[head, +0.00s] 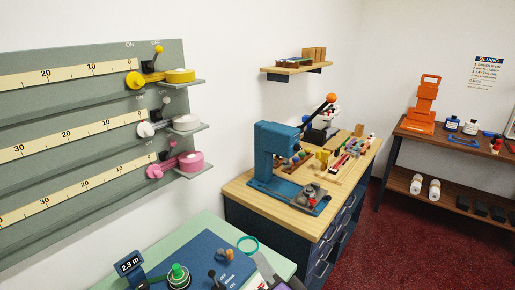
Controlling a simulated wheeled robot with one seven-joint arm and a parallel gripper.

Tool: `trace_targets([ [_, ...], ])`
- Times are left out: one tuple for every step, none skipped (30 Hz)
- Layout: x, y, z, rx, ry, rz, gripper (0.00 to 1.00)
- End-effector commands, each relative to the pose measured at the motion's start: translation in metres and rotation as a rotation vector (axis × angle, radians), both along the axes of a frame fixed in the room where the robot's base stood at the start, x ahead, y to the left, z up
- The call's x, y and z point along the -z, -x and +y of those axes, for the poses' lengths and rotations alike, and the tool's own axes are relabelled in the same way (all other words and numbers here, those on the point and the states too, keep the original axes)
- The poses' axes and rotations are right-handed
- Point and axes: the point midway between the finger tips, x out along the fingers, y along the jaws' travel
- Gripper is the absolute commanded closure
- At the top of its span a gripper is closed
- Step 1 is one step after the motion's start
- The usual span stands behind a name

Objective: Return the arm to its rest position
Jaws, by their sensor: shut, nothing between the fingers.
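My arm and my gripper do not show clearly anywhere in the head view, so their pose cannot be told. At the bottom edge, a green table (211,227) carries a dark blue mat (205,255). A grey and purple shape at the bottom edge is cut off, and I cannot tell what it is.
A grey wall board (95,112) with ruler strips and yellow, white and pink rolls is at left. A blue press (275,150) stands on a wooden bench (240,193). A small shelf (290,70) hangs above. An orange stand (424,100) is at right. Red carpet (400,225) lies clear.

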Motion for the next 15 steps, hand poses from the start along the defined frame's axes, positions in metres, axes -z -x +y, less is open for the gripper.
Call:
trace_targets([
  [0.004,0.011,-0.011,0.022,0.046,-0.036,1.0],
  [0.004,0.016,-0.017,0.035,0.073,-0.06,1.0],
  [0.006,0.024,-0.025,0.052,0.111,-0.09,1.0],
  [0.007,0.031,-0.032,0.065,0.138,-0.111,1.0],
  [0.008,0.038,-0.038,0.078,0.166,-0.131,1.0],
  [0.01,0.048,-0.047,0.096,0.208,-0.156,1.0],
  [0.012,0.056,-0.053,0.11,0.238,-0.172,1.0],
  [0.013,0.066,-0.061,0.123,0.271,-0.19,1.0],
  [0.017,0.079,-0.071,0.143,0.317,-0.211,1.0],
  [0.018,0.089,-0.078,0.156,0.352,-0.227,1.0],
  [0.02,0.1,-0.085,0.17,0.387,-0.241,1.0],
  [0.022,0.114,-0.094,0.186,0.435,-0.258,1.0],
  [0.023,0.125,-0.1,0.197,0.469,-0.269,1.0],
  [0.025,0.136,-0.107,0.208,0.502,-0.279,1.0],
  [0.025,0.151,-0.115,0.223,0.548,-0.291,1.0],
])
